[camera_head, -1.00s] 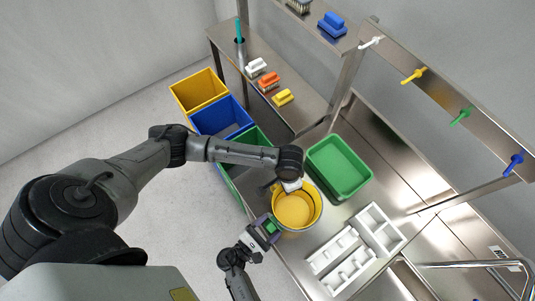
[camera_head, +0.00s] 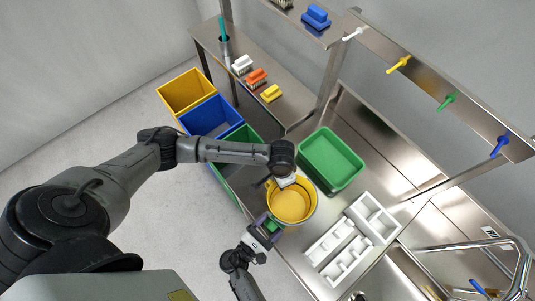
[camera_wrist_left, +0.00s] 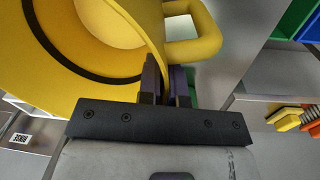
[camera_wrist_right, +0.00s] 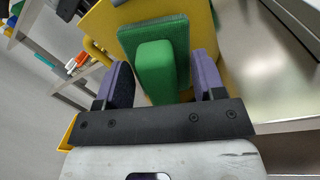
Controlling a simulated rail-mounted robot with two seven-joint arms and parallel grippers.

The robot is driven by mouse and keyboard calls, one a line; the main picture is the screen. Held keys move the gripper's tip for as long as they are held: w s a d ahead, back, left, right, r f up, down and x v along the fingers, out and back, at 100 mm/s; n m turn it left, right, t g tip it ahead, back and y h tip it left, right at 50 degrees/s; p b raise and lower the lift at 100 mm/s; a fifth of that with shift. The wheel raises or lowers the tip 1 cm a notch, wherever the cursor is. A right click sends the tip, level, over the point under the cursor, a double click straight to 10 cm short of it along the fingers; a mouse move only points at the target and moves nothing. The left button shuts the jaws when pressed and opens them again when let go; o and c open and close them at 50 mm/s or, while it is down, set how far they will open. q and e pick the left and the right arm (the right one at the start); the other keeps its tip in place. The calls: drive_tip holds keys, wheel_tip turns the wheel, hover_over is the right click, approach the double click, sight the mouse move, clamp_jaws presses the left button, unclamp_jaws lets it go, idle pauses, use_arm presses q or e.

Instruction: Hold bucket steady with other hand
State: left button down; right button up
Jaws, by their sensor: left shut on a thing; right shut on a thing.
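The yellow bucket (camera_head: 291,206) stands on the steel counter in the head view. It also fills the upper left of the left wrist view (camera_wrist_left: 55,85), with its looped handle (camera_wrist_left: 192,32). My left gripper (camera_head: 286,182) is at the bucket's far rim. Its fingers (camera_wrist_left: 166,80) are shut on the bucket's wall. My right gripper (camera_head: 269,225) is low at the bucket's near left side, shut on a green scrubber (camera_wrist_right: 155,60). The scrubber's block handle is between the fingers, and its flat pad faces the bucket's outer wall (camera_wrist_right: 200,30). I cannot tell whether they touch.
A green tray (camera_head: 330,160) lies behind the bucket. A white divided holder (camera_head: 352,240) lies to its right. Yellow (camera_head: 187,90), blue (camera_head: 208,117) and green (camera_head: 226,150) bins stand at the counter's left. Brushes sit on the shelf (camera_head: 275,115). A tap (camera_head: 480,245) is at right.

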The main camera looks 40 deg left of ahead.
use_arm(q)
drive_tip(key=shift+s+f, duration=0.15)
drive_tip(key=shift+s, duration=0.05)
use_arm(e)
drive_tip(key=shift+d, duration=0.65)
use_arm(q)
drive_tip(key=shift+w, duration=0.1)
use_arm(e)
drive_tip(key=shift+a, duration=2.2)
drive_tip(key=shift+w+d+r, duration=0.1)
drive_tip(key=shift+d, duration=2.05)
drive_tip(key=shift+s+a, duration=0.2)
drive_tip(key=shift+a, duration=0.95)
